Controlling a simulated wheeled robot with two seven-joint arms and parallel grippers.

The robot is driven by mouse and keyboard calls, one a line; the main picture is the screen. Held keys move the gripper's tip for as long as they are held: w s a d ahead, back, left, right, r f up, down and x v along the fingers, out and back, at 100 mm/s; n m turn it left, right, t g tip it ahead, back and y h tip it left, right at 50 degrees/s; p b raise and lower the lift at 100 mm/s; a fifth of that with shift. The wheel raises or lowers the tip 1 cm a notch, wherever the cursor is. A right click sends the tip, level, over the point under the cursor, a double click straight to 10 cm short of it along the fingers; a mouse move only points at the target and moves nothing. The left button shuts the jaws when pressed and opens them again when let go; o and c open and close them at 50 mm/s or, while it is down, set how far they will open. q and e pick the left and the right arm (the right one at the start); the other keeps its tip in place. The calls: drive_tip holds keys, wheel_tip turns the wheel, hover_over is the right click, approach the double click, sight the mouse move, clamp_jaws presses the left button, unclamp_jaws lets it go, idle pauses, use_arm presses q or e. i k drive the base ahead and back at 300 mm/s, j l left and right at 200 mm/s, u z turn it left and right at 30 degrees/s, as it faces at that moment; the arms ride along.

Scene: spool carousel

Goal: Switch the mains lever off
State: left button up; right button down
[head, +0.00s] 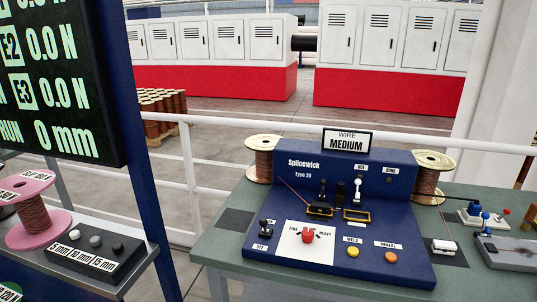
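No lever in the head view carries a readable mains label, so I cannot tell which one is the mains lever. The dark blue Splicewick type 20 machine (300,170) stands on the grey-green bench. A small black-knobbed lever (264,224) stands upright at its front left, above a small label. A white-tipped lever (358,188) stands near its middle right. Neither of my grippers is in view.
The machine has a red selector knob (307,235), a yellow button (352,252) and an orange button (391,257). Wire spools (262,160) flank it. A side shelf at left holds a pink spool (28,205) and a black button box (95,248). A dark display (55,85) hangs above.

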sight(506, 211)
drive_tip(key=z, duration=1.65)
drive_tip(key=u, duration=0.4)
drive_tip(key=i+l+u, duration=0.15)
drive_tip(key=l+u, duration=0.25)
drive_tip(key=i+l+u, duration=0.1)
drive_tip(key=l+u, duration=1.05)
drive_tip(key=l, duration=0.65)
drive_tip(key=k+l+u, duration=0.1)
drive_tip(key=l, duration=0.4)
drive_tip(key=k+l, duration=0.1)
drive_tip(key=l, duration=0.45)
drive_tip(key=k+l, duration=0.1)
drive_tip(key=l, duration=0.4)
drive_tip(key=u, duration=0.05)
